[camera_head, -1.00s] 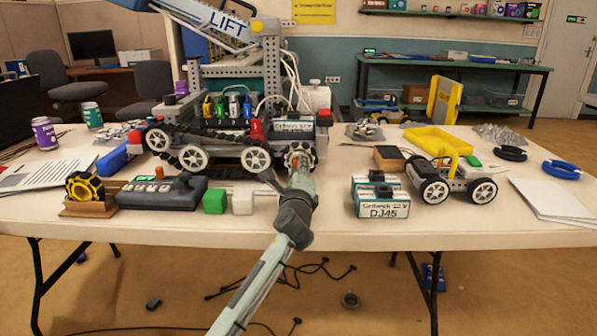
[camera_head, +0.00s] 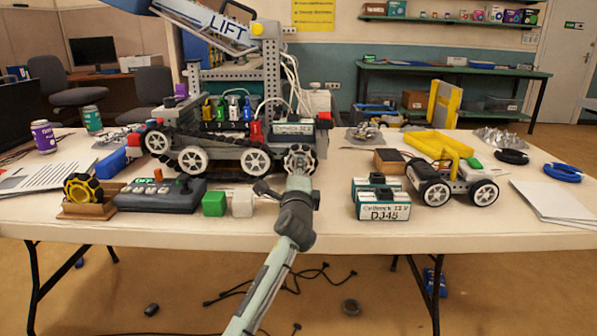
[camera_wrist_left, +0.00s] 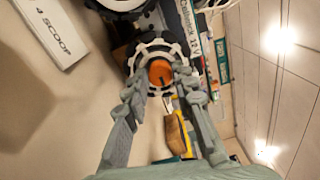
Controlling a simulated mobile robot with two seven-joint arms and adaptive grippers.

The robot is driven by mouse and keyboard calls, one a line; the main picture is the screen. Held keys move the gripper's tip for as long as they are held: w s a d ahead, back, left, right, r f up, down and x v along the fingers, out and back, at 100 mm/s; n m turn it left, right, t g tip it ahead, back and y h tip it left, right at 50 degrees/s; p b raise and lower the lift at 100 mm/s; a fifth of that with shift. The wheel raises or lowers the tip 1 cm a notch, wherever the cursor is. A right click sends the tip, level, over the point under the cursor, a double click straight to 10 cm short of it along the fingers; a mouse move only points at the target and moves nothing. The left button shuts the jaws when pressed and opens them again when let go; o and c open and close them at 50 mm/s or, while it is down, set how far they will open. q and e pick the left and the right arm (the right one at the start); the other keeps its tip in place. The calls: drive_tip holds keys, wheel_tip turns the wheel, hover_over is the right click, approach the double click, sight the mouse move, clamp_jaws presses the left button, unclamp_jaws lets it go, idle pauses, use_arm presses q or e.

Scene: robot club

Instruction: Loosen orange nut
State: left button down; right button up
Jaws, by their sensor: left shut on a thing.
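The orange nut (camera_wrist_left: 161,73) sits at the hub of a black and white wheel (camera_wrist_left: 150,48) in the left wrist view. In the head view, that wheel (camera_head: 299,158) is the front right wheel of the large robot (camera_head: 225,140), and the nut is hidden. My left gripper (camera_wrist_left: 161,84) has one finger on each side of the nut and is shut on it. In the head view, my left gripper (camera_head: 298,180) reaches up to the wheel from the front edge. My right gripper is not in view.
A white cube (camera_head: 242,203) and a green cube (camera_head: 214,203) are left of my wrist. A control box (camera_head: 160,197) lies farther left. Battery packs (camera_head: 383,203) and a small wheeled robot (camera_head: 455,182) stand to the right. The table front (camera_head: 335,235) is bare.

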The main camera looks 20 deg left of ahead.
use_arm(q)
drive_tip(key=c, duration=1.3)
unclamp_jaws()
drive_tip(key=shift+o, duration=0.4)
drive_tip(key=shift+s, duration=0.1)
drive_tip(key=v, duration=1.1)
drive_tip(key=shift+s+d, duration=0.2)
drive_tip(key=shift+s, duration=0.15)
drive_tip(key=shift+f, duration=0.1)
